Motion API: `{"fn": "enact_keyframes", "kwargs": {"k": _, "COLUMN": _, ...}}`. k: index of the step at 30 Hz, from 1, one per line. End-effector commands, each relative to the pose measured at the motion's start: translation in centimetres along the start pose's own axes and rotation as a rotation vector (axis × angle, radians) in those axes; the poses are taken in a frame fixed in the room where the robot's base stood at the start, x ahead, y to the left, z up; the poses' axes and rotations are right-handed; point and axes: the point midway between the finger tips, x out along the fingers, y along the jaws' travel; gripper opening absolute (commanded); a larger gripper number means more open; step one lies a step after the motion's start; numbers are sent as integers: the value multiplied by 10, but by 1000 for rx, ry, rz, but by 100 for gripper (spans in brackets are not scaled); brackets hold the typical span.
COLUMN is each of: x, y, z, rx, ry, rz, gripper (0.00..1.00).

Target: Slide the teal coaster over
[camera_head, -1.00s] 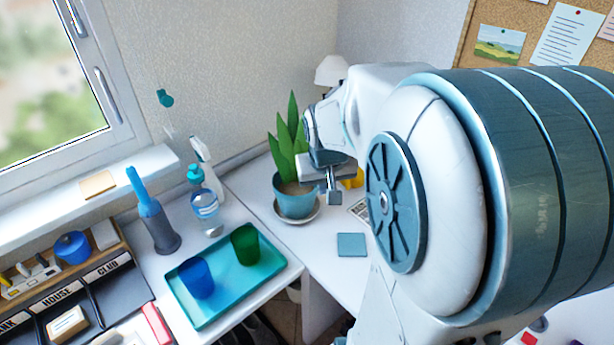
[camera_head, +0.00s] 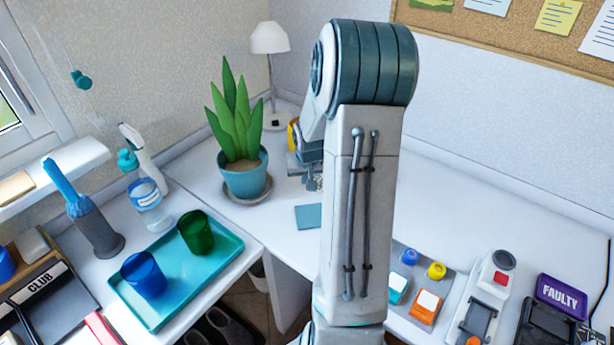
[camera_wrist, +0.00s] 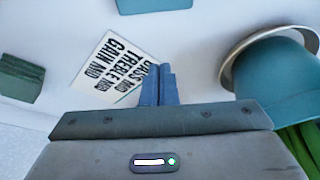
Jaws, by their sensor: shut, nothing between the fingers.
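The teal coaster (camera_head: 308,217) is a flat square lying on the white desk, to the right of and nearer than the potted plant. Its right side meets the outline of my arm in the head view. In the wrist view, a teal edge of it (camera_wrist: 153,5) shows at the top, cut off by the frame. My gripper (camera_head: 317,186) is beyond the coaster in the head view, partly hidden by my arm. In the wrist view its fingers (camera_wrist: 158,88) are together and empty, over the edge of a printed card (camera_wrist: 108,70), apart from the coaster.
The blue plant pot (camera_head: 245,180) on its saucer stands left of my gripper, and close on the right in the wrist view. A dark green block (camera_wrist: 20,80) lies at left there. A teal tray (camera_head: 215,283) with two cups is at the desk's left.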

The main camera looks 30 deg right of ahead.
Motion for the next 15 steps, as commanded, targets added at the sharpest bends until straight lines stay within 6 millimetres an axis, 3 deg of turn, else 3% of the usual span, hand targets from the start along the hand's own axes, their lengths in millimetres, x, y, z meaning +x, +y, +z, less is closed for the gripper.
{"fn": "enact_keyframes", "kwargs": {"k": 9, "x": 61, "y": -1, "z": 1, "rx": -3, "ry": -4, "rz": -1, "gripper": 0}}
{"fn": "enact_keyframes", "kwargs": {"k": 15, "x": 46, "y": -1, "z": 27, "rx": -1, "ry": 0, "rz": -1, "gripper": 0}}
